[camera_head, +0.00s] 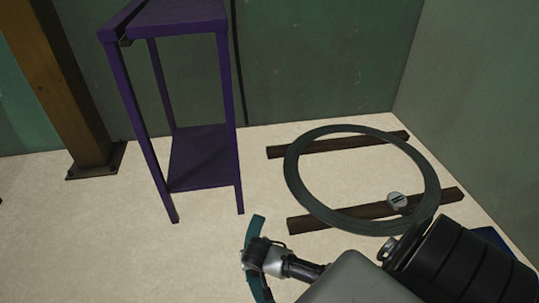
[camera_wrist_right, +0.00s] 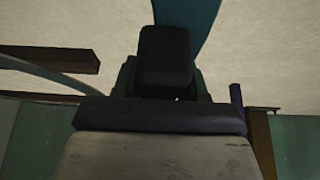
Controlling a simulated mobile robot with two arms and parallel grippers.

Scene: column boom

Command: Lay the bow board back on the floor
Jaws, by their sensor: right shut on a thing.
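The bow board, a teal curved strip (camera_head: 257,228), is in the lower middle of the head view. My right gripper (camera_head: 262,254) is shut on it near the middle of its visible length. The board's lower end runs towards the bottom edge of the picture. In the right wrist view the teal board (camera_wrist_right: 194,20) passes behind a dark gripper finger (camera_wrist_right: 165,60), with pale floor around it. My left gripper is not in view.
A purple stand (camera_head: 205,165) and a brown post (camera_head: 60,85) stand behind. Something blue (camera_head: 490,236) is at lower right. Floor at left is free.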

